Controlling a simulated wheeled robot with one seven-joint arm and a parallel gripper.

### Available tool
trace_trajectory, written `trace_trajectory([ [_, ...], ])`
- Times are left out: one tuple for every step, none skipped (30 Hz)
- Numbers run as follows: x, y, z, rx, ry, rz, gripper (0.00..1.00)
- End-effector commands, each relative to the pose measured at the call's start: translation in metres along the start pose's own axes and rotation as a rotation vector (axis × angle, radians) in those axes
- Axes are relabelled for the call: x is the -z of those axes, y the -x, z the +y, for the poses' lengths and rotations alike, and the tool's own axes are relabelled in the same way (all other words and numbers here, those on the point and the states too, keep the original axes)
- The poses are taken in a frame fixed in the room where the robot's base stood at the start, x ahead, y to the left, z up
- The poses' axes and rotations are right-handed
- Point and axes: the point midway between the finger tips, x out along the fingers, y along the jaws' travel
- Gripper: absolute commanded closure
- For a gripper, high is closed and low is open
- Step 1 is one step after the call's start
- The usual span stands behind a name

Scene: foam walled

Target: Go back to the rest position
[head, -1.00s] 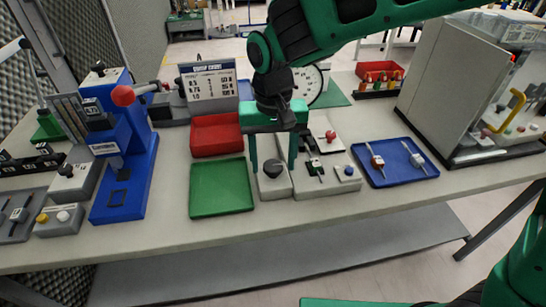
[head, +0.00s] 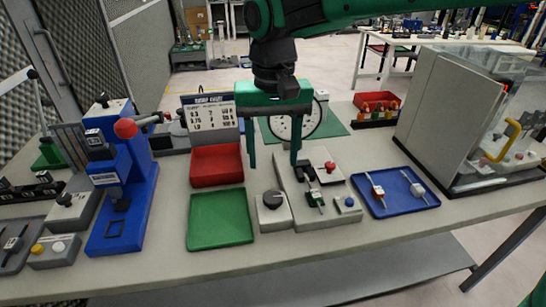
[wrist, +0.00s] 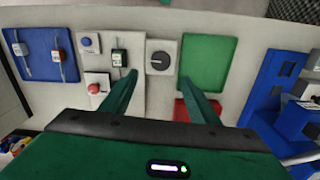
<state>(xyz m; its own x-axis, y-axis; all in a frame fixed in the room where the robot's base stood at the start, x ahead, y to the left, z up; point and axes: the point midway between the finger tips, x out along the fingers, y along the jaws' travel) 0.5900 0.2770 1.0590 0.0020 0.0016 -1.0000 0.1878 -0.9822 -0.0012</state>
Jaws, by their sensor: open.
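My gripper (head: 273,164) is open and empty, its two green fingers pointing down above the bench. In the head view it hangs over the grey fixture with the black knob (head: 272,200) and the grey board (head: 318,192) beside it. In the wrist view my gripper (wrist: 168,88) has its fingers apart, with bare bench, the knob fixture (wrist: 161,58) and the board's small parts beyond them. Nothing is between the fingers.
A green tray (head: 221,219) and red tray (head: 216,166) lie to the left. A blue press (head: 125,180) stands further left. A blue tray (head: 396,192) with two small parts lies right, before a grey cabinet (head: 440,110). A dial gauge (head: 308,120) stands behind.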

Motion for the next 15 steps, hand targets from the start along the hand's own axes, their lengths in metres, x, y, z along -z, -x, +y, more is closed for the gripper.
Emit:
trace_trajectory([
  [0.000, 0.000, 0.000, 0.000, 0.000, 0.000, 0.45],
  [0.000, 0.000, 0.000, 0.000, 0.000, 0.000, 0.45],
  [0.000, 0.000, 0.000, 0.000, 0.000, 0.000, 0.45],
  [0.000, 0.000, 0.000, 0.000, 0.000, 0.000, 0.45],
  [0.000, 0.000, 0.000, 0.000, 0.000, 0.000, 0.45],
  [0.000, 0.000, 0.002, -0.001, -0.003, 0.001, 0.45],
  [0.001, 0.000, 0.006, -0.002, -0.008, 0.002, 0.45],
  [0.002, -0.001, 0.011, -0.005, -0.015, 0.003, 0.45],
  [0.003, -0.001, 0.021, -0.010, -0.028, 0.004, 0.45],
  [0.004, -0.002, 0.031, -0.014, -0.039, 0.006, 0.45],
  [0.005, -0.002, 0.044, -0.019, -0.055, 0.009, 0.45],
  [0.006, -0.003, 0.064, -0.027, -0.081, 0.012, 0.45],
  [0.006, -0.004, 0.081, -0.034, -0.101, 0.014, 0.45],
  [0.005, -0.004, 0.100, -0.041, -0.125, 0.016, 0.45],
  [0.002, -0.005, 0.126, -0.050, -0.157, 0.018, 0.45],
])
